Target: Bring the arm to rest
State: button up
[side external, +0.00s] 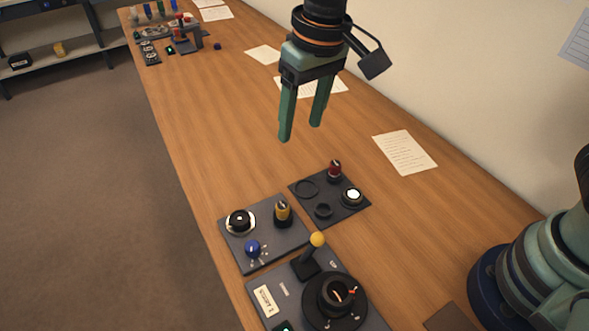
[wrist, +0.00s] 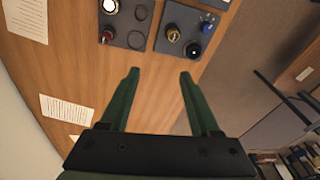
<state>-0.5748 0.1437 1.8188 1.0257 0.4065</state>
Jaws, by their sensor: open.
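My gripper (side external: 301,132) has two green fingers and hangs above the wooden table, pointing down. Its fingers are apart with nothing between them. The base of my arm stands at the lower right of the side view.
A dark tray (side external: 349,212) holds a red-topped part (side external: 334,170) and a white-topped part (side external: 351,195). Beside it, a grey panel (side external: 274,252) carries several knobs. A yellow-tipped lever (side external: 317,240) stands up on the front panel. Papers (side external: 405,152) lie along the wall; the table's middle is clear.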

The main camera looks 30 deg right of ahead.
jog(key=s+d+r+m+t, duration=0.1)
jog(key=s+d+r+t, duration=0.1)
jog(key=d, duration=0.9)
jog(key=s+d+r+m+t+h, duration=0.1)
jog(key=s+d, duration=0.4)
jog(key=d, duration=0.7)
jog(key=shift+r+t, duration=0.45)
jog(key=shift+t, duration=0.05)
